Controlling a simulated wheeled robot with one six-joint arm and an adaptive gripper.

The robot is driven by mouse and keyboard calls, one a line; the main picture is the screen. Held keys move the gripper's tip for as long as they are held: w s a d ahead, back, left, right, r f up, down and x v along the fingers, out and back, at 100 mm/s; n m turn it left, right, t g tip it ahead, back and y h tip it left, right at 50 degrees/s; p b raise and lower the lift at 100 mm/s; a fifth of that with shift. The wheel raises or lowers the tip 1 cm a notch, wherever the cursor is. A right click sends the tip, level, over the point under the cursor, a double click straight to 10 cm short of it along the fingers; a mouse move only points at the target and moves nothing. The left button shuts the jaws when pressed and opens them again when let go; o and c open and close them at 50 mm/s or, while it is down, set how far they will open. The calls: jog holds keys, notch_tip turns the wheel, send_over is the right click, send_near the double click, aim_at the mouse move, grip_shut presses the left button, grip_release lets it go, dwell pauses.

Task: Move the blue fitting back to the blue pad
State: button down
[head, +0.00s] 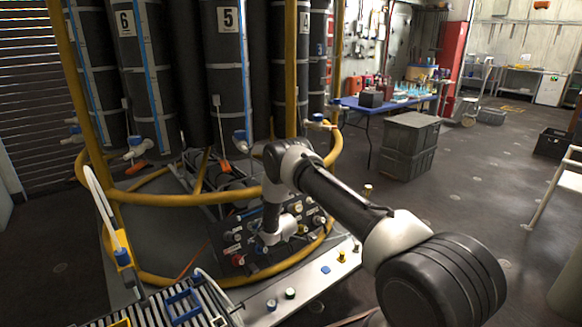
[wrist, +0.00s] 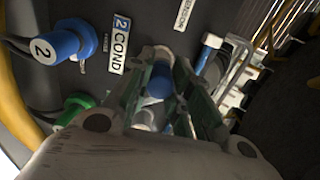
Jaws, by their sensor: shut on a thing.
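My gripper (wrist: 165,105) reaches down at the dark panel and is shut on the blue fitting (wrist: 158,80), whose round blue end shows between the fingers in the wrist view. The fingers hide much of the fitting, and I cannot tell whether it touches the panel. In the head view my gripper (head: 268,241) is over the panel, its fingertips mostly hidden by my wrist. The small blue pad (head: 326,270) lies on the pale ledge, right of and nearer than the gripper. Its top looks bare.
The dark panel (head: 229,262) carries several coloured fittings. A blue connector marked 2 (wrist: 65,47) and a green one (wrist: 76,104) are close left of my gripper in the wrist view. A yellow pipe ring (head: 200,281) curves around. A yellow-based fitting (head: 342,257) stands near the pad.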

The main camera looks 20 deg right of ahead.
jog(key=shift+s, duration=0.1)
jog(key=shift+v, duration=2.95)
jog(key=m+g+h, duration=0.4)
jog(key=m+g, duration=0.2)
jog(key=g, duration=0.5)
send_over(326, 270)
notch_tip(326, 270, down, 17)
jog(key=shift+f, duration=2.5)
jog(key=shift+f, duration=0.5)
